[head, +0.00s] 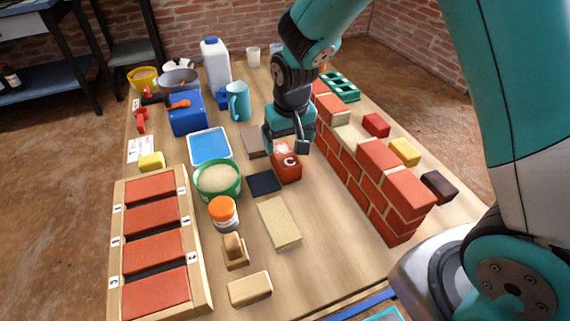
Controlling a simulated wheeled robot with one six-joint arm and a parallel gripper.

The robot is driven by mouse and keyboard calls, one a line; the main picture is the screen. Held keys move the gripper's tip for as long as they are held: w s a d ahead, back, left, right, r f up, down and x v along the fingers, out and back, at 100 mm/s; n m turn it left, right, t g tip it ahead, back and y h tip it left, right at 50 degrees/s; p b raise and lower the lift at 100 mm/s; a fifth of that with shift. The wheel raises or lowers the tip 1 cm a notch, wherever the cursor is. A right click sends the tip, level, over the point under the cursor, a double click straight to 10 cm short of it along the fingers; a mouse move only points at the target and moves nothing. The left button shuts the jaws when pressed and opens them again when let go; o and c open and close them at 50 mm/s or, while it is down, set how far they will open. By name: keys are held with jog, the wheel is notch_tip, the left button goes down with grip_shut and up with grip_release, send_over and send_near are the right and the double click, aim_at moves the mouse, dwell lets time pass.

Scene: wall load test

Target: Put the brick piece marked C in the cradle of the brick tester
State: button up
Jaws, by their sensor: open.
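The red brick piece marked C (288,165) stands on the table right of the dark flat pad, its light letter facing the camera. My gripper (287,146) is directly over its top end, fingers pointing down and open. One finger shows at the right of the piece; the other is partly hidden, and I cannot tell whether either touches it. A blue box-like device (187,114) with an orange lever stands at the back left. It may be the brick tester, but I cannot make out a cradle on it.
A red brick wall (372,170) runs close to the right of my gripper. A green bowl (218,180) of sand, an orange-lidded jar (223,212) and a blue mug (238,101) stand to the left. A wooden rack (118,255) holds several red slabs.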

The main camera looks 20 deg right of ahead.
aim_at(285, 153)
jog(key=f, duration=0.1)
jog(key=f+b, duration=0.1)
jog(key=f, duration=0.3)
jog(key=shift+w+a+f, duration=0.1)
jog(key=shift+w+a, duration=0.15)
jog(key=shift+w, duration=0.15)
jog(key=c, duration=1.4)
jog(key=shift+c, duration=0.2)
notch_tip(285, 153, up, 20)
jog(key=p, duration=0.4)
